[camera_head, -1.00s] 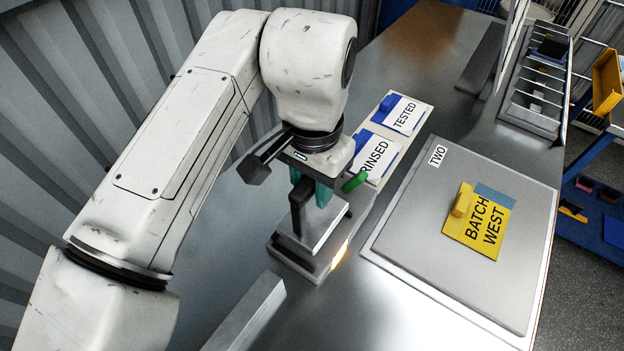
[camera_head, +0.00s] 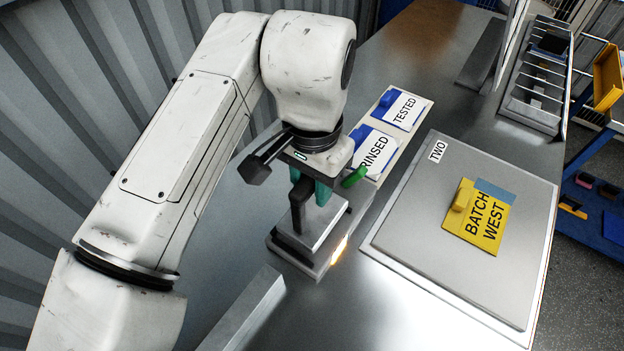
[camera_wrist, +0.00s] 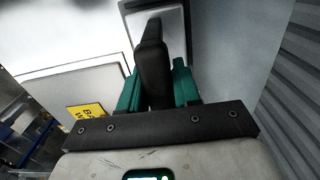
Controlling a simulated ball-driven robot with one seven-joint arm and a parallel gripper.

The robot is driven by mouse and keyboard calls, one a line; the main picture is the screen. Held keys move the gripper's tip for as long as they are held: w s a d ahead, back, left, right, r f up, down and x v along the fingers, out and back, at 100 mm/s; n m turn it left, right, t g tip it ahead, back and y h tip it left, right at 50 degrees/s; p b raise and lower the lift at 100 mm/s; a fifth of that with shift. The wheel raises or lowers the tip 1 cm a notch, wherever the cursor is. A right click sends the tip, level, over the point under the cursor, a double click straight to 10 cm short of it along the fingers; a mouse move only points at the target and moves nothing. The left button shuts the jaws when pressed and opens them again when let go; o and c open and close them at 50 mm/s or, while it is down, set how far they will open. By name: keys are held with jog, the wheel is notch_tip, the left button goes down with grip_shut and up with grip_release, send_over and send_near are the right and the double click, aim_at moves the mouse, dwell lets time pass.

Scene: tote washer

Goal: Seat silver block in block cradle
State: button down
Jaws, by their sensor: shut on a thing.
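The silver block (camera_head: 322,224) is a flat, pale metal piece with an upright black handle (camera_head: 298,204). My gripper (camera_head: 311,190), with teal fingers, is shut on this handle, which also shows between the fingers in the wrist view (camera_wrist: 152,62). The block is over the block cradle (camera_head: 292,254), a low grey base on the metal bench. They overlap closely in the head view; I cannot tell whether the block is fully down in it. In the wrist view the block (camera_wrist: 172,22) lies beyond the handle, partly hidden by it.
A large lid marked TWO (camera_head: 420,210) with a yellow BATCH WEST tag (camera_head: 478,218) lies to the right. A board with RINSED and TESTED cards (camera_head: 378,152) is behind the cradle. A metal bar (camera_head: 245,312) lies in front. A slotted rack (camera_head: 538,75) stands far right.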

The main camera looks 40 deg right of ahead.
jog(key=shift+f, duration=0.1)
jog(key=shift+f, duration=0.45)
jog(key=shift+f+b, duration=0.2)
jog(key=shift+b, duration=0.2)
jog(key=shift+f, duration=0.5)
jog(key=shift+f, duration=0.3)
dwell(0.9)
jog(key=shift+c, duration=0.8)
grip_release()
jog(key=shift+r, duration=0.1)
